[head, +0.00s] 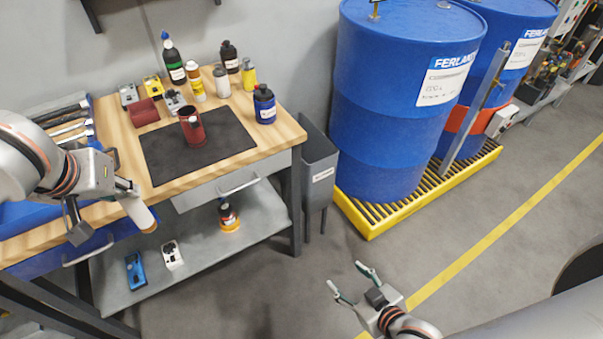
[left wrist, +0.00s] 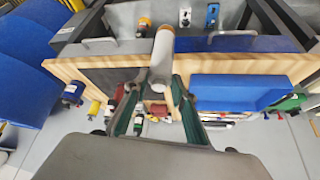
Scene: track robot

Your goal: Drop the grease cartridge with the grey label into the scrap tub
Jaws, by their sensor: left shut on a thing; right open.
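A pale grey-white cartridge (head: 138,212) with an orange-brown end is gripped by my left gripper (head: 124,189), in front of the bench's front edge at the left. The cartridge is tilted in the head view. In the left wrist view the cartridge (left wrist: 163,55) sits between the two fingers of the left gripper (left wrist: 158,84); no label can be read. The scrap tub (head: 319,172), a narrow grey bin with a small white label, stands at the bench's right end; its inside is mostly hidden. My right gripper (head: 350,279) is open and empty above the floor.
The wooden bench (head: 283,133) holds a dark mat (head: 236,136), a red cup (head: 191,127) and several bottles at the back. Blue drums (head: 390,100) on a yellow pallet (head: 372,228) stand right of the tub. The lower shelf (head: 190,268) holds small items. Floor in front is clear.

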